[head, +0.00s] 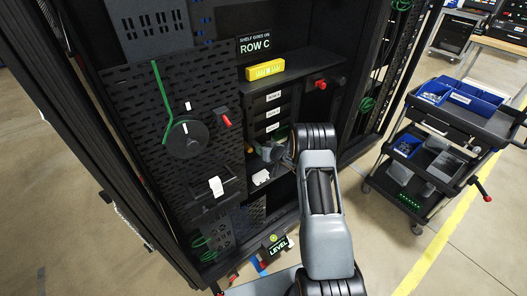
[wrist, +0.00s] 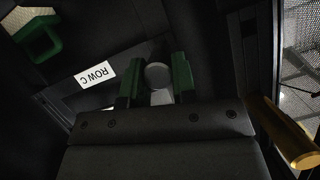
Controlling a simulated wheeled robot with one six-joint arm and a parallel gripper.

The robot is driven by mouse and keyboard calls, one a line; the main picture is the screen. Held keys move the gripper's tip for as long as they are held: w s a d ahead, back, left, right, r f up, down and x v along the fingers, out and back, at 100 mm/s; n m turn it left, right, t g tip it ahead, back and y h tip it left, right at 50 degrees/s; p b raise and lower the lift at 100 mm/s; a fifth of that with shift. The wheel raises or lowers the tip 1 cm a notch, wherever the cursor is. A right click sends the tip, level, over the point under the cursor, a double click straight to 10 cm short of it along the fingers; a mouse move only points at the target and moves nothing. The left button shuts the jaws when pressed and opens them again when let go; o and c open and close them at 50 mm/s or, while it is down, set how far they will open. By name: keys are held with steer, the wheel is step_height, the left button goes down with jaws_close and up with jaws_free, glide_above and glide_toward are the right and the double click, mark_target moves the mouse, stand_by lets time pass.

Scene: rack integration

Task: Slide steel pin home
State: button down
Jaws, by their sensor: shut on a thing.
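In the wrist view my gripper (wrist: 156,82) has its two green fingers shut on the steel pin (wrist: 158,75), whose round grey end shows between them. The rest of the pin is hidden. A ROW C label (wrist: 95,74) appears upside down to the left of the fingers, on a dark rack part. In the head view my gripper (head: 270,152) is inside the rack, low in front of the labelled drawer fronts (head: 272,112). The pin cannot be made out there, and I cannot tell how far it is in any hole.
A gold cylinder (wrist: 285,135) is at the wrist view's right, and a green part (wrist: 36,36) at its upper left. The rack holds a yellow box (head: 265,69), a perforated panel (head: 140,95) and a red-ended handle (head: 320,84). A cart (head: 440,140) stands right, on open floor.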

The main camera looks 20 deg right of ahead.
steer(key=shift+w+a, duration=0.2)
steer(key=shift+w, duration=0.3)
steer(key=c, duration=0.8)
jaws_free()
steer(key=shift+c, duration=0.2)
steer(key=v, duration=1.3)
steer(key=shift+s+d+r+b, duration=0.2)
steer(key=shift+s+b, duration=0.1)
steer(key=shift+b, duration=0.15)
